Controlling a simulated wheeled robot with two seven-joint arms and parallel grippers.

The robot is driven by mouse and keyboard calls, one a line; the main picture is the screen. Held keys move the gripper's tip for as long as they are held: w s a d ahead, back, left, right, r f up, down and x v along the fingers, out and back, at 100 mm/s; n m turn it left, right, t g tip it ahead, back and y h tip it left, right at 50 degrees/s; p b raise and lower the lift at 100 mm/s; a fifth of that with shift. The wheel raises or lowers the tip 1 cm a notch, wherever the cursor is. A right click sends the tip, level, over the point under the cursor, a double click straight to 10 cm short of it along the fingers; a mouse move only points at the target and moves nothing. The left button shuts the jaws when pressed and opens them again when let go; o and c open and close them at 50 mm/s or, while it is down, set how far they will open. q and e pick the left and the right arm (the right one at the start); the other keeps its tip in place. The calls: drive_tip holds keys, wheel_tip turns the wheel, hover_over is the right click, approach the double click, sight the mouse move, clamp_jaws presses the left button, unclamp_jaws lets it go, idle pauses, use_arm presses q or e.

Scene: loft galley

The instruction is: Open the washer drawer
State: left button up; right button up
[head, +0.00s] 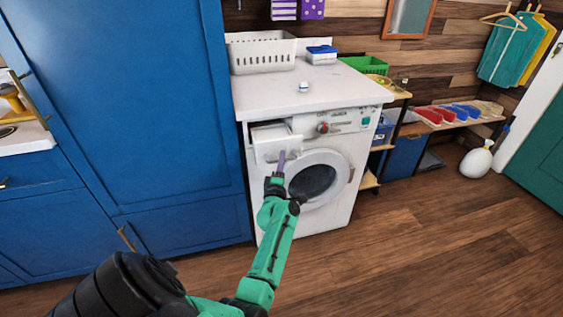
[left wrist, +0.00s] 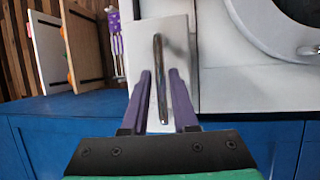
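The washer (head: 335,185) stands right of the tall blue cabinet. Its drawer (head: 270,151) at the upper left juts out from the front, and part of its inside shows from above. In the left wrist view the white drawer front (left wrist: 183,45) carries a bar handle (left wrist: 159,62). My left gripper (head: 281,160) is at the drawer front. In the left wrist view its purple fingers (left wrist: 160,75) stand on either side of the handle, with a gap showing on each side. My right gripper is not in view.
The round washer door (head: 314,178) is shut, just below and right of the drawer. A white basket (head: 261,53) and a blue-topped box (head: 321,54) stand on the washer top. The blue cabinet (head: 125,110) is close on the left. The wooden floor (head: 440,240) at right is clear.

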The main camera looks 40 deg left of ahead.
use_arm(q)
drive_tip(key=p+v, duration=0.4)
drive_tip(key=v, duration=1)
drive_tip(key=shift+s+d, duration=0.2)
drive_tip(key=shift+s, duration=0.05)
